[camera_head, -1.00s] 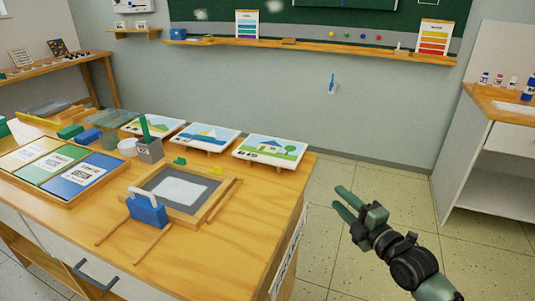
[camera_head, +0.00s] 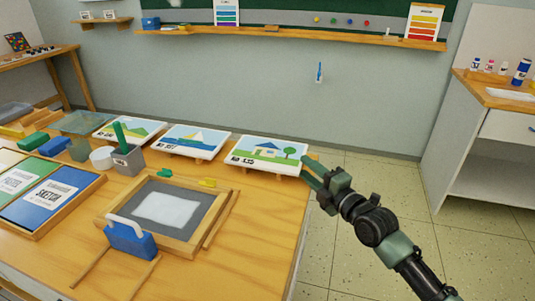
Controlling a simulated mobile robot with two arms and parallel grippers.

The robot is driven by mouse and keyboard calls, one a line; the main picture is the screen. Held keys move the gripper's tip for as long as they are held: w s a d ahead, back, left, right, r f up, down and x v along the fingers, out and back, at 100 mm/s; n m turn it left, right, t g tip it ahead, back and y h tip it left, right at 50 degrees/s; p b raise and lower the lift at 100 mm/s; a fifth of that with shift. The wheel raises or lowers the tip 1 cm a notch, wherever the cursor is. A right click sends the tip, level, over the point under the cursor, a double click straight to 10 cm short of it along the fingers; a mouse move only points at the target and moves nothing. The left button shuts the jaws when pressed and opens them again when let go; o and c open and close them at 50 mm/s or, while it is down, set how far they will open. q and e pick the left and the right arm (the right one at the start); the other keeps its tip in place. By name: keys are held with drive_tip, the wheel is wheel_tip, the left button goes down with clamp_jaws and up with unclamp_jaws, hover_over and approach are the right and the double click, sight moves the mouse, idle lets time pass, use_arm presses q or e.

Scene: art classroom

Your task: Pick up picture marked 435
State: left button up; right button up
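Three framed pictures lie slightly propped in a row along the back of the wooden table. The right one (camera_head: 268,151) shows a house and a tree, the middle one (camera_head: 195,141) a sailboat, and the left one (camera_head: 128,129) green hills. Each has a dark label at its lower left, too small for me to read surely. My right gripper (camera_head: 305,167) is at the table's right edge, just right of the house picture, with its fingers pointing towards it. The fingers look apart and empty. My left gripper is out of view.
A silkscreen frame (camera_head: 205,235) with a blue-handled tool (camera_head: 130,238) lies in front of the pictures. A grey cup (camera_head: 127,160) with a green marker stands left of it. The wooden table (camera_head: 240,260) is bare at front right. A white cabinet (camera_head: 490,175) stands far right.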

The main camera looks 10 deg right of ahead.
sight(301, 164)
drive_tip(key=x, duration=0.3)
drive_tip(key=shift+w+a, duration=0.15)
drive_tip(key=shift+w, duration=0.05)
clamp_jaws()
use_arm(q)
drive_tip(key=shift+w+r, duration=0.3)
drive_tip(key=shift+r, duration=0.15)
